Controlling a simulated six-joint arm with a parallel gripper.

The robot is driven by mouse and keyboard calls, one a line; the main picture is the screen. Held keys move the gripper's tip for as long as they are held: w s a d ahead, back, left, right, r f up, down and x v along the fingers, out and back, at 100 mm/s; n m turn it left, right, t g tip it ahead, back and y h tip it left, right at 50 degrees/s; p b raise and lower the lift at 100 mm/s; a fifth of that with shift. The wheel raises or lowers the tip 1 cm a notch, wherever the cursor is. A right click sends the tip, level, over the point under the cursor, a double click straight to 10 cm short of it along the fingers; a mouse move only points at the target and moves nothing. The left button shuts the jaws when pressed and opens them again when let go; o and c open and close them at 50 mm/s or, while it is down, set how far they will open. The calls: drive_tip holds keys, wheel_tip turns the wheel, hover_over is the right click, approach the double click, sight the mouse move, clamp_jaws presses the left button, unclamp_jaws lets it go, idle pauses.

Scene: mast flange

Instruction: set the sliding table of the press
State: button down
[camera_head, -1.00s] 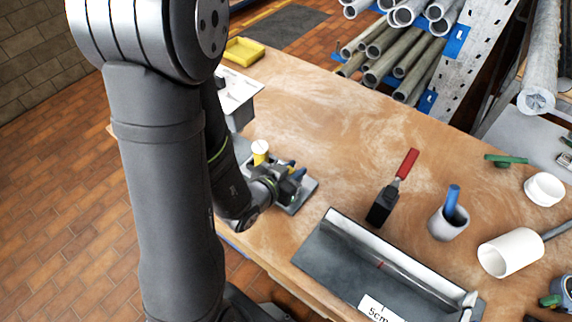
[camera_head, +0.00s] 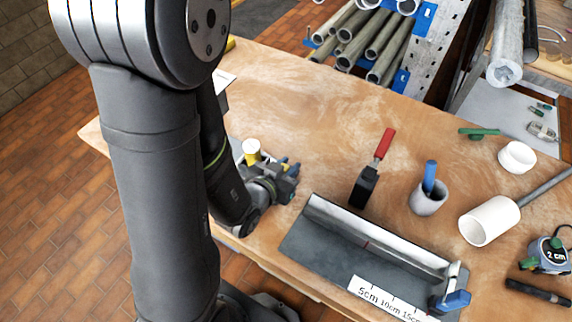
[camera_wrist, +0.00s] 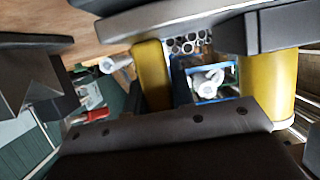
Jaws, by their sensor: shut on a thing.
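My gripper (camera_head: 285,180) is low at the left front of the wooden bench. It is shut, apparently on the sliding table of the press, but the grip itself is hidden. A yellow post with a white top (camera_head: 251,152) stands just behind and left of it. The wrist view shows two yellow posts (camera_wrist: 152,76) close in front, below a grey plate (camera_wrist: 190,14). A dark bar with bolts (camera_wrist: 170,128) crosses the lower part of that view. My arm covers much of the press in the head view, so I cannot tell exactly where its table stands.
A grey angled channel with a centimetre scale (camera_head: 375,258) lies to the right. A white tube (camera_head: 488,224) lies farther right. The bench middle behind is clear.

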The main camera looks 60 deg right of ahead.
drive_tip(key=shift+s, duration=0.25)
drive_tip(key=c, duration=1.4)
unclamp_jaws()
drive_tip(key=shift+s, duration=0.15)
drive_tip(key=shift+o, duration=0.8)
drive_tip(key=shift+r, duration=0.15)
drive_tip(key=shift+r, duration=2.05)
drive_tip(key=s+a+r, duration=0.4)
drive_tip(key=s+r, duration=0.2)
drive_tip(key=s, duration=0.4)
drive_tip(key=shift+s+r, duration=0.3)
drive_tip(key=shift+r, duration=0.05)
drive_tip(key=shift+a, duration=0.1)
drive_tip(key=w+d+f, duration=0.3)
drive_tip(key=w+f, duration=0.2)
drive_tip(key=w, duration=0.3)
drive_tip(key=shift+w+d+f, duration=0.15)
drive_tip(key=shift+w+f, duration=0.1)
